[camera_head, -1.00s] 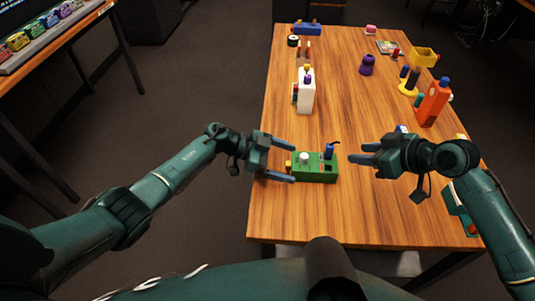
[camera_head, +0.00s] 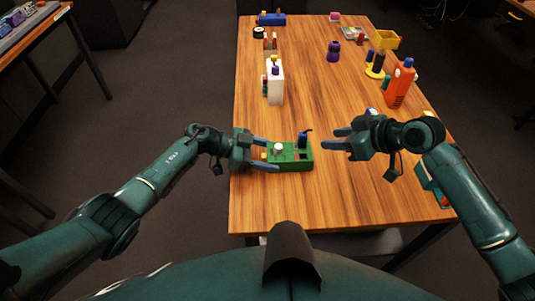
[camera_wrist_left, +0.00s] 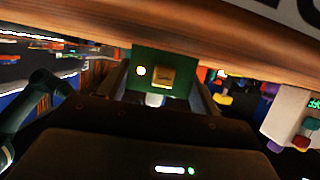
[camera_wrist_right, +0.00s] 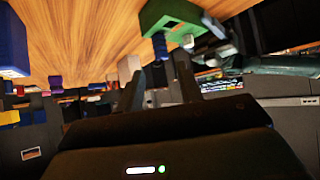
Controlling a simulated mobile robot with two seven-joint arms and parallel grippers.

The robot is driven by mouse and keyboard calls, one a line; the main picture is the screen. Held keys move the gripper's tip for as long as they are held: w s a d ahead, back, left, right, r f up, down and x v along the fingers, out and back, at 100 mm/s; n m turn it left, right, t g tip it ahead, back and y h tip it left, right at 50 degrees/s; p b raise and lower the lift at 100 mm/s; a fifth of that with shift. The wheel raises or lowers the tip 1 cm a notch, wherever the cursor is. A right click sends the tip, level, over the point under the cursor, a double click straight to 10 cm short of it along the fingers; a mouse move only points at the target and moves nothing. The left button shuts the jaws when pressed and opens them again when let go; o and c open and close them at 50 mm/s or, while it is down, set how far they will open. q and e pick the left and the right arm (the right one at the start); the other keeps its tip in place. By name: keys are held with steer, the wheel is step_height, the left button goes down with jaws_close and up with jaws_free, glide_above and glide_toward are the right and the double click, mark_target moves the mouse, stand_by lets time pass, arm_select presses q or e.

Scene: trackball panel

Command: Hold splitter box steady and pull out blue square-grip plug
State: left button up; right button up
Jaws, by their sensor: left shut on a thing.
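The green splitter box (camera_head: 293,160) sits on the wooden table between my grippers. It has a white knob (camera_head: 278,149) on top. The blue plug (camera_head: 304,137) stands upright at the box's right end; it also shows in the right wrist view (camera_wrist_right: 160,45). My left gripper (camera_head: 266,155) is shut on the box's left end, one finger on each side. In the left wrist view the box's green end face (camera_wrist_left: 150,70) lies between the fingers. My right gripper (camera_head: 331,138) is open and empty, a little right of the plug and apart from it.
A white box (camera_head: 274,88) with coloured plugs stands behind the splitter box. An orange device (camera_head: 398,88), a yellow item (camera_head: 387,40) and a purple item (camera_head: 333,52) stand further back. The table (camera_head: 300,205) is clear in front of the box.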

steer(key=shift+o, duration=0.8)
steer(key=m+g+h, duration=0.2)
steer(key=m+h, duration=0.6)
steer(key=m, duration=0.1)
glide_toward(303, 134)
steer(key=x, duration=0.9)
steer(key=shift+d, duration=0.1)
steer(key=shift+r, duration=0.1)
steer(key=shift+c, duration=0.2)
jaws_close()
